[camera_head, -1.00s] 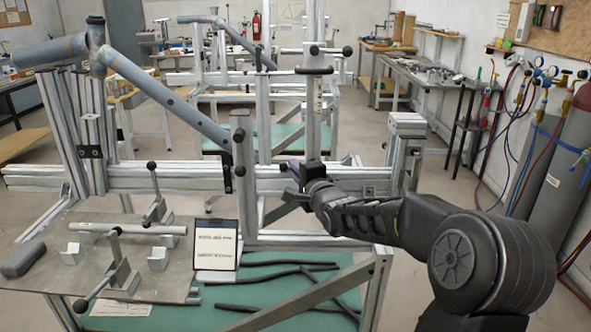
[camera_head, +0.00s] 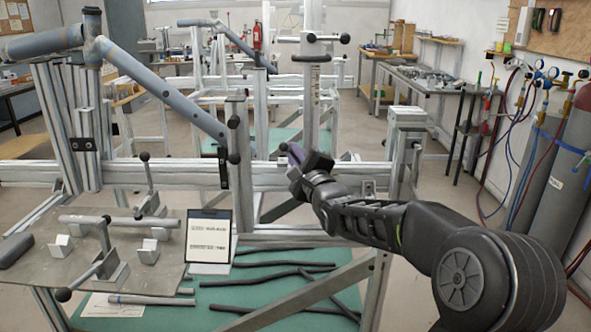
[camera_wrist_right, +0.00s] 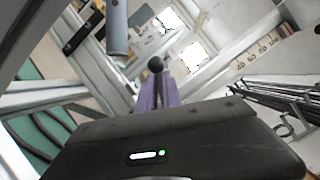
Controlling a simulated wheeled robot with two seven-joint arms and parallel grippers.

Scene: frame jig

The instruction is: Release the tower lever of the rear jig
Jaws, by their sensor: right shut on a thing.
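The near jig's upright tower post (camera_head: 312,115) rises at the middle of the head view, with a black cross handle (camera_head: 312,58) near its top. My right gripper (camera_head: 297,154) is at the foot of this post, on its left side. Its purple fingers show from behind in the right wrist view (camera_wrist_right: 158,94), closed around a lever with a black ball knob (camera_wrist_right: 155,64). The ball stands out just beyond the fingertips. The lever's shaft and pivot are mostly hidden by the fingers and gripper body. My left gripper is out of view.
A grey tube frame (camera_head: 160,90) leans across the near jig at left. A plate (camera_head: 55,265) with ball levers and a sign (camera_head: 208,238) are in front. Dark tubes (camera_head: 275,263) lie on the green shelf. Another jig stands behind; gas cylinders (camera_head: 545,190) are at right.

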